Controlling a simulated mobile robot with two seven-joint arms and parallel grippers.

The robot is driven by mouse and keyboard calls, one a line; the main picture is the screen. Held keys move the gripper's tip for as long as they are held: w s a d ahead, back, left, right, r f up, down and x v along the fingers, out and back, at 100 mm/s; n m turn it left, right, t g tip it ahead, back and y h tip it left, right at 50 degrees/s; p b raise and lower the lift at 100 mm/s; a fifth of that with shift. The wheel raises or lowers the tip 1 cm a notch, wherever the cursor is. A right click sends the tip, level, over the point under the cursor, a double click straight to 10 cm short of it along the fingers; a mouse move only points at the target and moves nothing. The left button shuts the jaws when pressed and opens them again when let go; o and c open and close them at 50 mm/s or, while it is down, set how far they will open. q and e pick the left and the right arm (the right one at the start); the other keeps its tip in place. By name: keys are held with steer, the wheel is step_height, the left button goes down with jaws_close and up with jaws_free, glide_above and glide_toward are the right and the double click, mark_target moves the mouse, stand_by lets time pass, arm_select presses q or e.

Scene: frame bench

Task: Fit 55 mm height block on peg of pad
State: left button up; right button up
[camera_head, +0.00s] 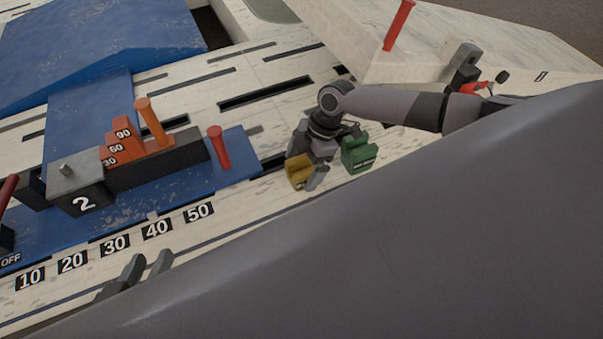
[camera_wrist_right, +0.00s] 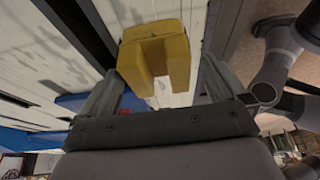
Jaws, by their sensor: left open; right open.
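The pad marked 2 (camera_head: 84,198) is a grey-topped block with a short peg (camera_head: 65,169) standing bare on top, at the left of the head view. A yellow notched block (camera_head: 297,174) and a green block (camera_head: 360,156) are near my right gripper (camera_head: 311,166); I cannot read a height on either. In the right wrist view, the yellow block (camera_wrist_right: 180,45) lies just beyond and between the fingertips of my right gripper (camera_wrist_right: 160,78), which is open and not closed on it. My left gripper (camera_head: 147,269) is open and empty at the lower left, partly hidden by my body.
An orange stepped gauge (camera_head: 122,140) marked 30, 60, 90 and an orange handle (camera_head: 152,122) stand behind the pad. Number labels (camera_head: 115,244) run along the front.

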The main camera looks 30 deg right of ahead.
steer(key=shift+x, duration=1.25)
steer(key=c, duration=1.4)
steer(key=shift+w+r, duration=0.1)
steer(key=shift+r, duration=0.05)
steer(key=shift+c, duration=1.1)
steer(key=shift+r, duration=0.1)
